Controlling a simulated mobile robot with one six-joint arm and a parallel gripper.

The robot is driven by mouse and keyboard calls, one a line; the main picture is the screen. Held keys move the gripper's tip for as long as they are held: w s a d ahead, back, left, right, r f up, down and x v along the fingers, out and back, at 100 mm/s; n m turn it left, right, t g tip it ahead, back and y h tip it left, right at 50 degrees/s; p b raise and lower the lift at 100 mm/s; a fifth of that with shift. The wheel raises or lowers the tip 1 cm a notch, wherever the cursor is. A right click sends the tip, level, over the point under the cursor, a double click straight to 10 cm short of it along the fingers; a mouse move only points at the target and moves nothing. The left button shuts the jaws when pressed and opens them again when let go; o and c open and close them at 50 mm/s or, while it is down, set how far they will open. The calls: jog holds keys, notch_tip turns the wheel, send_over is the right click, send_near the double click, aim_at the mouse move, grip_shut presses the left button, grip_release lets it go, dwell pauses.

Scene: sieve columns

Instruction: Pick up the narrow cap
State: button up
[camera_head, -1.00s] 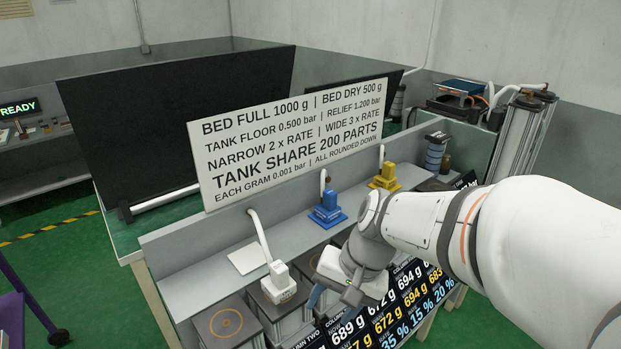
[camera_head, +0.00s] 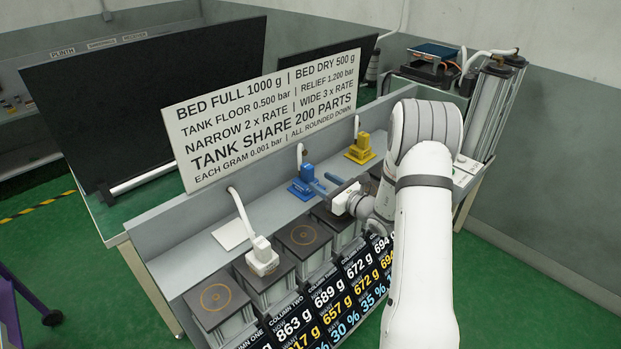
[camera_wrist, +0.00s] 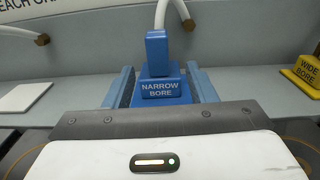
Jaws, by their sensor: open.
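The narrow cap (camera_head: 304,186) is a blue block marked NARROW BORE, with a pale hose rising from it. It stands upright on the grey bench shelf. In the wrist view the cap (camera_wrist: 166,88) is straight ahead, centred. My gripper (camera_head: 324,183) is open, its blue fingers pointing at the cap from the front. In the wrist view the fingers of my gripper (camera_wrist: 162,75) show on the left and right of the cap, with small gaps. I cannot tell how far the fingertips reach along its sides. The lower front of the cap is hidden behind my gripper's body.
A yellow cap marked WIDE BORE (camera_head: 361,148) stands to the right. A white cap (camera_head: 263,256) sits on a column at the left. A white plate (camera_head: 233,233) lies on the shelf. A large sign (camera_head: 265,115) rises behind. Dark-topped columns (camera_head: 303,235) line the front.

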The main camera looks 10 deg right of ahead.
aim_at(312, 174)
jog(key=p+x, duration=0.1)
jog(key=x, duration=0.1)
jog(key=p+x, duration=0.1)
jog(key=x, duration=0.1)
jog(key=r+x, duration=0.1)
jog(key=x, duration=0.2)
jog(key=shift+s+p, duration=0.1)
jog(key=shift+p, duration=0.3)
jog(key=shift+w+a+f+h, duration=0.2)
jog(key=shift+w+h, duration=0.1)
jog(key=shift+w, duration=0.15)
grip_shut()
jog(key=shift+r, duration=0.15)
